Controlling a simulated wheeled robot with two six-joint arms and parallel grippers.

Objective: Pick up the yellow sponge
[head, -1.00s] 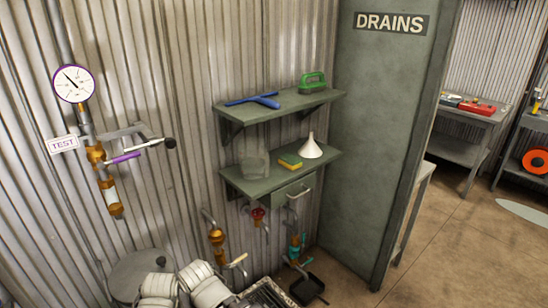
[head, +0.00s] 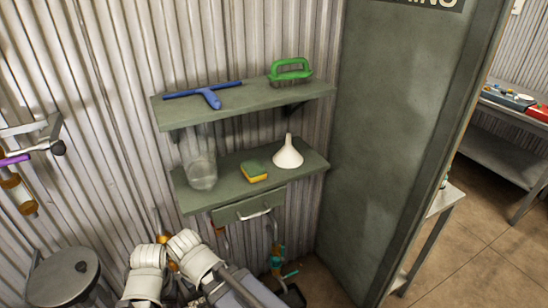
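The yellow sponge (head: 255,172), with a green top, lies on the lower green shelf (head: 232,204). It sits between a clear jar (head: 201,171) on its left and a white funnel (head: 288,154) on its right. White arm parts of mine show at the bottom of the head view, below and in front of the shelf. No gripper fingers can be made out in the view. Nothing touches the sponge from my side.
The upper shelf (head: 245,104) above holds a blue squeegee (head: 208,94) and a green-handled brush (head: 290,71). A drawer with a handle (head: 250,208) hangs under the lower shelf. A green partition (head: 400,130) stands close on the right. Pipes and valves (head: 277,262) are below.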

